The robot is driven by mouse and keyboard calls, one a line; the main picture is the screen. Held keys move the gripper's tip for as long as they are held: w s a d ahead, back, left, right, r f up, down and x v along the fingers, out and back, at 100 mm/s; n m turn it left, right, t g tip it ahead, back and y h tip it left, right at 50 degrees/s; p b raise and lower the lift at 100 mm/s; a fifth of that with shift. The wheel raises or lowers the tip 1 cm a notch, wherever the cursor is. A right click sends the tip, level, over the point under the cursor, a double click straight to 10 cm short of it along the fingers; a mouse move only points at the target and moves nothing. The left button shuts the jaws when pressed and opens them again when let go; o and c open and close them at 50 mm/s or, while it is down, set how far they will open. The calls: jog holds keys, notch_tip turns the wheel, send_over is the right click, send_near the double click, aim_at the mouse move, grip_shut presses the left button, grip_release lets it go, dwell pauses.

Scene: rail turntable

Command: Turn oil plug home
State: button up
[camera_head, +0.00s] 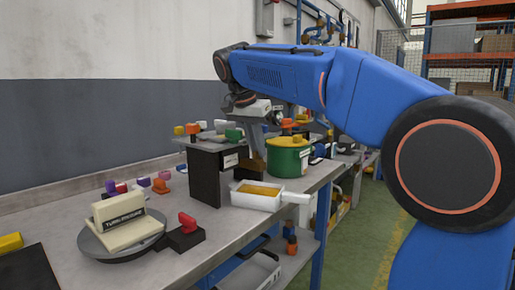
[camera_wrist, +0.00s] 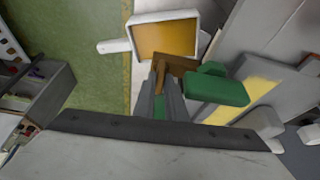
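My gripper (camera_head: 256,150) points down at the workbench, beside a dark upright block (camera_head: 206,176) and a green drum-shaped container (camera_head: 288,158). In the wrist view its two grey fingers (camera_wrist: 163,76) reach a brown bar-like piece (camera_wrist: 178,64), which may be the oil plug. The brown piece also shows below the fingers in the head view (camera_head: 252,165). The fingers hide part of it, and I cannot tell whether they are closed on it. A green handle-like part (camera_wrist: 218,88) lies just right of the fingertips in the wrist view.
A white tray with yellow-orange contents (camera_head: 256,202) and a side handle stands in front of the block. A round grey turntable (camera_head: 92,243) carries a cream labelled block (camera_head: 120,210). A red knob (camera_head: 187,222) on a dark base stands beside it. Several coloured knobs stand behind.

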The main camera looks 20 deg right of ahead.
jog(key=o, duration=0.4)
jog(key=shift+r, duration=0.1)
jog(key=v, duration=1.7)
jog(key=shift+s+a, duration=0.1)
jog(key=shift+a, duration=0.05)
jog(key=s+d+f+n+y, duration=0.1)
jog(key=s+d+f+n, duration=0.2)
jog(key=s+f, duration=0.6)
jog(key=s+d+f+n+t+y, duration=0.1)
jog(key=s+d+f+n, duration=0.2)
jog(key=s+f, duration=0.7)
jog(key=s+d+f+n+t+y, duration=0.1)
jog(key=s+d+f+n, duration=0.3)
jog(key=f, duration=2.3)
jog(key=shift+s+d+f, duration=0.1)
jog(key=shift+s+d, duration=0.45)
jog(key=shift+s, duration=0.55)
jog(key=shift+s+d, duration=0.5)
jog(key=shift+s, duration=0.6)
jog(key=shift+s+d+f, duration=0.1)
jog(key=shift+s+d, duration=0.45)
jog(key=shift+s, duration=0.5)
